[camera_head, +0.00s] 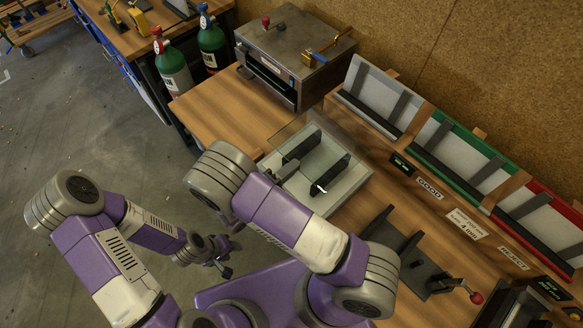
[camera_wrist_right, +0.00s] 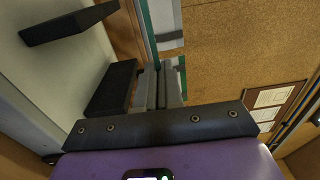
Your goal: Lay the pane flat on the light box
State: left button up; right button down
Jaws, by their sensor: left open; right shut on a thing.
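The light box (camera_head: 352,183) is a pale, shallow box on the wooden bench in the head view, with two black bars standing on it. Its pale surface also fills the left of the right wrist view (camera_wrist_right: 40,95). The pane (camera_head: 284,131) is nearly invisible; a faint clear sheet shows at the box's far left corner, and its full outline and tilt cannot be made out. My right gripper (camera_head: 287,171) is at the box's left edge, shut on the pane; its grey fingers (camera_wrist_right: 159,90) are close together. My left gripper (camera_head: 222,268) is open, low beside the bench, away from the box.
A metal oven-like box (camera_head: 295,60) stands behind. Tilted white, green and red racks (camera_head: 455,145) line the wall at right. A black fixture with a red-knobbed lever (camera_head: 420,275) stands in front right. Gas bottles (camera_head: 172,70) are at upper left.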

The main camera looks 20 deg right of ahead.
pick_arm(q)
jog(key=shift+f+b, duration=1.7)
jog(key=shift+f, duration=0.15)
pick_arm(e)
jog(key=shift+f, duration=2.85)
pick_arm(q)
jog(key=shift+f, duration=0.1)
pick_arm(e)
jog(key=shift+f, duration=0.25)
jog(key=c, duration=1.2)
grip_release()
jog(key=shift+f, duration=0.15)
jog(key=shift+a, duration=0.1)
